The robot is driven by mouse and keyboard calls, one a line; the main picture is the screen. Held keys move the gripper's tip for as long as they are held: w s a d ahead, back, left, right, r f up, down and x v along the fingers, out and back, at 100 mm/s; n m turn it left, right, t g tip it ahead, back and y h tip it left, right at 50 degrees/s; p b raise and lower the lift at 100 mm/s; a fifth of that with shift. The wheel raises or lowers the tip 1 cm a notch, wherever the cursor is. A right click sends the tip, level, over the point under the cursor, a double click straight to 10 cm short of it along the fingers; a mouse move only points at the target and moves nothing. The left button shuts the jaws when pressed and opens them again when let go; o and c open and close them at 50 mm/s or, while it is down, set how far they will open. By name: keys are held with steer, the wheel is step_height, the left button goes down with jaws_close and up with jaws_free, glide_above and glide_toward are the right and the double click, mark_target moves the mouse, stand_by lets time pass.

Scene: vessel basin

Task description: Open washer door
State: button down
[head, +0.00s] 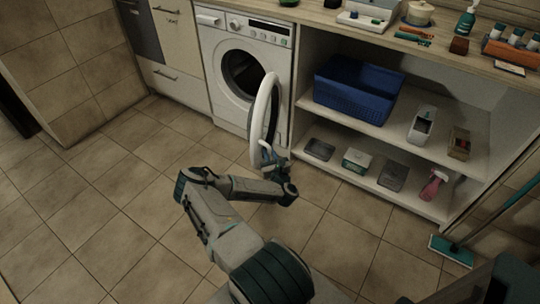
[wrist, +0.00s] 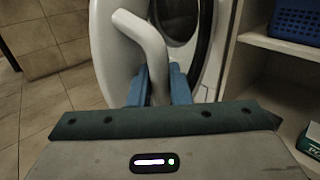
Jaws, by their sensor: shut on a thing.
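The white washer (head: 240,75) stands against the back wall, left of the open shelf. Its round door (head: 264,115) is swung out from the front at a wide angle, and the dark drum opening (head: 243,74) shows. My gripper (head: 268,156) is at the door's lower free edge. In the wrist view my gripper's blue fingers (wrist: 158,88) are shut on the white curved door handle (wrist: 146,40). The door (wrist: 192,45) fills the area behind the handle. The fingertips' far ends are partly hidden by the handle and the gripper body.
A shelf unit right of the washer holds a blue basket (head: 357,88), a pink spray bottle (head: 433,185) and boxes. The tiled floor (head: 90,220) at the left is clear.

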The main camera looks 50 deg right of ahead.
steer(key=shift+w+r, duration=0.3)
steer(key=shift+w, duration=0.1)
steer(key=c, duration=1.4)
jaws_free()
steer(key=shift+a+f, duration=0.1)
steer(key=shift+f, duration=0.05)
steer(key=shift+s, duration=0.1)
steer(key=p+v, duration=0.1)
steer(key=v, duration=1.2)
steer(key=shift+s+a+p, duration=0.2)
steer(key=shift+s+p, duration=0.1)
steer(key=shift+p, duration=0.05)
